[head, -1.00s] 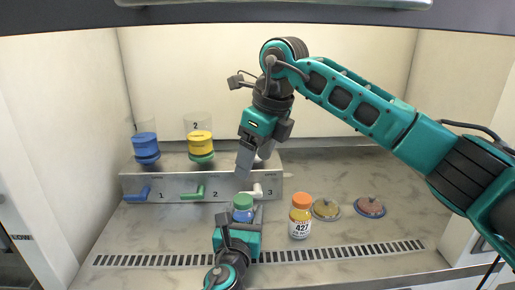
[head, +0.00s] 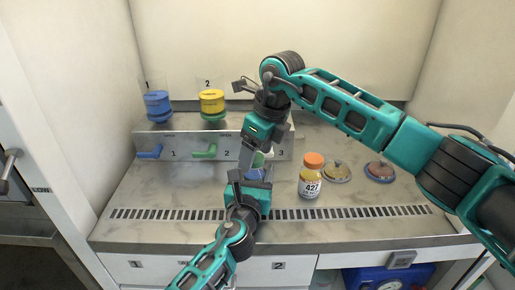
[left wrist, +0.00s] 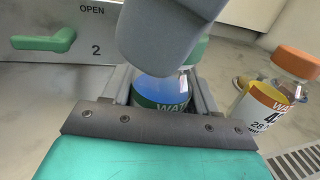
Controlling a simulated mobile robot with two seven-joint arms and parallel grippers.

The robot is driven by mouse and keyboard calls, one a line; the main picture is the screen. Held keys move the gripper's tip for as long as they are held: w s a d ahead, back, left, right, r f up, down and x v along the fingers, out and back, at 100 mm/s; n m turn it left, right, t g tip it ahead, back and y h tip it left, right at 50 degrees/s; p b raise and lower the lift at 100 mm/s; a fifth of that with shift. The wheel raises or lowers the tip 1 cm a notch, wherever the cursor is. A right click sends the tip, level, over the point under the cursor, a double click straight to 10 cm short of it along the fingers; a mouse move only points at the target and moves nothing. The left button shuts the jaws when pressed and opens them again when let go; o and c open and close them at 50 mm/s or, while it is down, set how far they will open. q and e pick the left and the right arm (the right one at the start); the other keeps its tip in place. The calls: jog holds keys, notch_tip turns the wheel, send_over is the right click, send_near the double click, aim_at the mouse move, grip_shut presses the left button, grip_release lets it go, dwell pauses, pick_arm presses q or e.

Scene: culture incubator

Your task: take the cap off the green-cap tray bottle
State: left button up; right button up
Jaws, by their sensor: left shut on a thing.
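The green-cap bottle holds blue liquid and stands upright between the fingers of my left gripper (head: 249,183). Its blue body (left wrist: 160,90) shows in the left wrist view with part of a "WAT" label. My left gripper is shut on this body. The green cap (head: 259,159) shows only in part in the head view, behind a finger of my right gripper (head: 254,158). My right gripper points down at the cap. One of its grey fingers covers the bottle's top in the left wrist view, so its opening and any contact with the cap are hidden.
Behind is a grey valve stand (head: 190,145) with a blue and a yellow filter unit (head: 212,102). A vent slot (head: 340,212) runs along the front.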

aim_at(257, 157)
jog(key=c, duration=1.2)
jog(key=shift+c, duration=0.2)
jog(key=shift+r, duration=0.15)
jog(key=shift+r, duration=1)
jog(key=shift+r, duration=2)
pick_arm(q)
jog(key=o, duration=1.6)
